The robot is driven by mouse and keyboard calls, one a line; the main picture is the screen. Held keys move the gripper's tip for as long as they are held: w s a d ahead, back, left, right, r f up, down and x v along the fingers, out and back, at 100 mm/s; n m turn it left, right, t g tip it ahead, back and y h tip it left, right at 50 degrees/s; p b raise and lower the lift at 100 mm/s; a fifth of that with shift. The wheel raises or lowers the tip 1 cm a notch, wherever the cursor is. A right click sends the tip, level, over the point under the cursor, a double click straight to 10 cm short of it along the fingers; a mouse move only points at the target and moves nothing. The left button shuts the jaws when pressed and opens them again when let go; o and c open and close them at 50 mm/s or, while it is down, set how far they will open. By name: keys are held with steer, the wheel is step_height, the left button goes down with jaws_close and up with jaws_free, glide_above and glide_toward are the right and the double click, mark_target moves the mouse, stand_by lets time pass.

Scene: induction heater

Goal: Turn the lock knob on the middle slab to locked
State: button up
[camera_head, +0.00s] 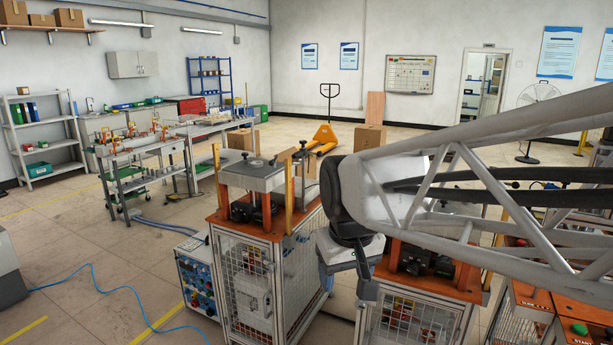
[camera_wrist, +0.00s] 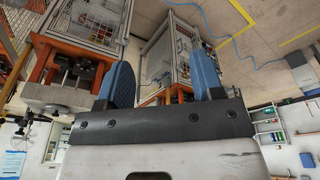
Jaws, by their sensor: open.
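In the wrist view, which is upside down, the middle slab (camera_wrist: 62,97) is a grey plate at the left. A small dark lock knob (camera_wrist: 52,111) shows on its face; its setting is too small to read. My gripper (camera_wrist: 163,88) has its two blue fingers spread apart with nothing between them. The slab and knob lie to the left of the fingers, clear of them. In the head view my arm covers most of the middle slab, and its knob is hidden there. My gripper (camera_head: 335,270) hangs low beside the middle station, its fingers mostly hidden.
The left station (camera_head: 265,225) has its own grey slab (camera_head: 252,174) and upright orange posts. The middle station's orange top (camera_head: 430,279) carries dark parts. A control box (camera_head: 197,275) stands left on the floor. A blue hose (camera_head: 105,285) crosses open floor.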

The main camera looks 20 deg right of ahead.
steer(key=w+d+r+g, duration=0.1)
steer(key=w+d+r, duration=0.3)
steer(key=w+d, duration=0.65)
steer(key=w+d+r, duration=0.4)
steer(key=w+d, duration=0.4)
steer(key=w, duration=0.6)
steer(key=shift+g, duration=0.6)
steer(key=w+d+f, duration=0.1)
steer(key=w+d, duration=0.4)
steer(key=d, duration=0.4)
steer(key=w+d+f, duration=0.1)
steer(key=w+d, duration=0.4)
steer(key=d, duration=0.5)
steer(key=w+d+f, duration=0.1)
steer(key=w+d, duration=0.4)
steer(key=d, duration=0.5)
steer(key=shift+d+f, duration=0.25)
steer(key=shift+f, duration=0.15)
steer(key=shift+f, duration=3.95)
steer(key=shift+c, duration=0.4)
